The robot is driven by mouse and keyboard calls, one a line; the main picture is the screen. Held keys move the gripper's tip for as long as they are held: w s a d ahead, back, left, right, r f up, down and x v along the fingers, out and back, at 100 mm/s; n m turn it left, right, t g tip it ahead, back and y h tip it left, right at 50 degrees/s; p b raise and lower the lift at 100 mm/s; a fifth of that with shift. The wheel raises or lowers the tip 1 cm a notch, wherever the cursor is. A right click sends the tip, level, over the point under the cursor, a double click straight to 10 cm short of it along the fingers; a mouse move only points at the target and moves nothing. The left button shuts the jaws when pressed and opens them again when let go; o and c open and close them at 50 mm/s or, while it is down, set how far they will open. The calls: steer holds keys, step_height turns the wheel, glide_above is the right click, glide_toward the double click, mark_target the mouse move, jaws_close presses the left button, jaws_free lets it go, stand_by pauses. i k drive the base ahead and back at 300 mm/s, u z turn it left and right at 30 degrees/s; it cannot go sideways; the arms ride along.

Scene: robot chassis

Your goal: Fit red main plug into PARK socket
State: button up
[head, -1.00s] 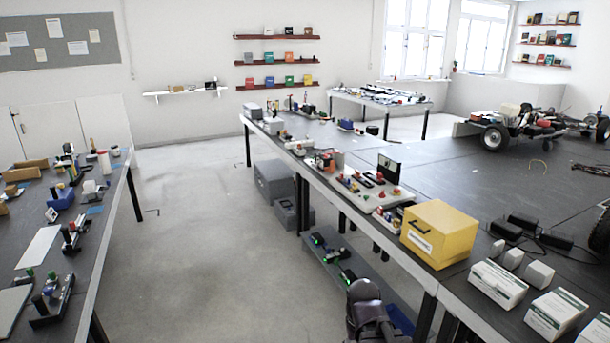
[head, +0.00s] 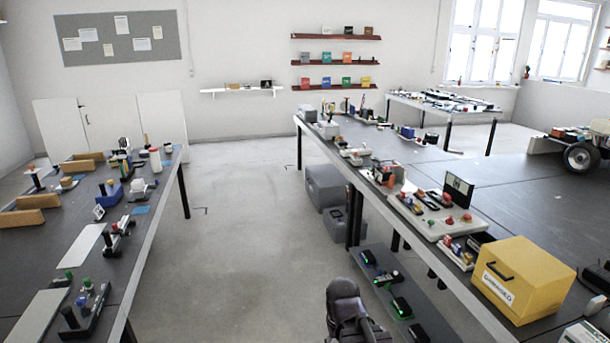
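The red main plug and the PARK socket cannot be made out for certain at this distance. A pale board (head: 445,215) with red and dark parts and an upright black panel (head: 458,190) lies on the right-hand bench. Small red and blue parts (head: 458,250) sit in front of it. My arm (head: 347,310) shows at the bottom middle, over the aisle. The fingers of my gripper are not visible.
A yellow box (head: 525,285) stands on the right bench (head: 510,190). Grey boxes (head: 325,187) and a low shelf (head: 420,290) are beneath it. The left bench (head: 60,225) holds several tools and parts. The floor aisle (head: 235,220) between is clear.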

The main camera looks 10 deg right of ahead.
mark_target(460, 189)
steer(key=u, duration=0.15)
steer(key=i, duration=2.25)
steer(key=z, duration=0.7)
steer(key=i, duration=0.6)
steer(key=z, duration=1.05)
steer(key=i, duration=0.8)
steer(key=z, duration=0.4)
